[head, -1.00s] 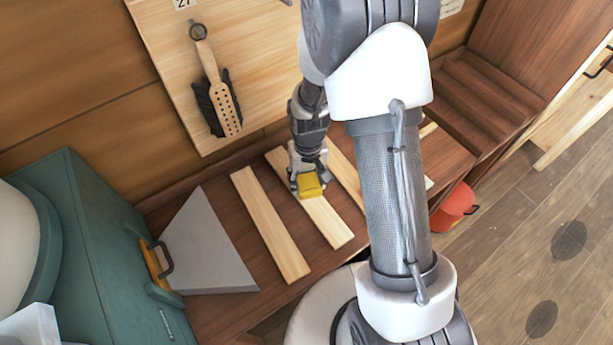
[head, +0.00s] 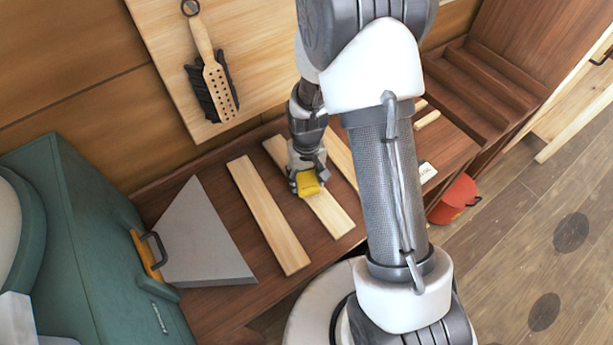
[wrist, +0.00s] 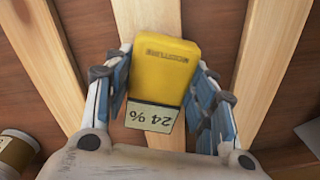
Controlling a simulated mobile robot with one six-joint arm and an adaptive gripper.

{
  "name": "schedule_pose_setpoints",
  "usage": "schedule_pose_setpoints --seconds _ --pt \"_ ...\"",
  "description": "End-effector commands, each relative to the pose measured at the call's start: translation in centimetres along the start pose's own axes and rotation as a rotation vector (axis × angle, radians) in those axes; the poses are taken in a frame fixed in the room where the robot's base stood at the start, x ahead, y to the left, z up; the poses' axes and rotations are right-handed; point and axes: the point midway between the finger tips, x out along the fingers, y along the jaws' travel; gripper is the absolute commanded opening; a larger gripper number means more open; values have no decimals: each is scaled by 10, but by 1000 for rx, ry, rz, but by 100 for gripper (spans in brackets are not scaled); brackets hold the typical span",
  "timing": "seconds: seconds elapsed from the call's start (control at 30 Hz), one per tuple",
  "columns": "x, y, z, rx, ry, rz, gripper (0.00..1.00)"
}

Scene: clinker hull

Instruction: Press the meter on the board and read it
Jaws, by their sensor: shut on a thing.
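The yellow meter (head: 308,183) is held in my gripper (head: 308,175) over the second wooden board from the left (head: 331,215). In the wrist view my gripper (wrist: 163,85) has its blue-padded fingers on both sides of the meter (wrist: 164,66). The meter's pale display (wrist: 152,115) faces the wrist camera and reads 24 %, upside down in the picture. The meter's far end is over the pale board (wrist: 191,20). I cannot tell whether it touches the wood.
Other pale boards (head: 268,213) lie on the brown bench, with a grey wedge-shaped piece (head: 205,240) at left. A green case (head: 90,250) stands further left. A brush (head: 212,75) hangs on the back panel. A red bucket (head: 456,198) stands on the floor at right.

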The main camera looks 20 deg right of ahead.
Motion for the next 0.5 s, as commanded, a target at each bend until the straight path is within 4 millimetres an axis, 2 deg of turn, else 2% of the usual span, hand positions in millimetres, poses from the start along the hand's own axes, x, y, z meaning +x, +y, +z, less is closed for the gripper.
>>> schedule_pose_setpoints --seconds 0.5 --pt "4 0 0 0 0 0 23"
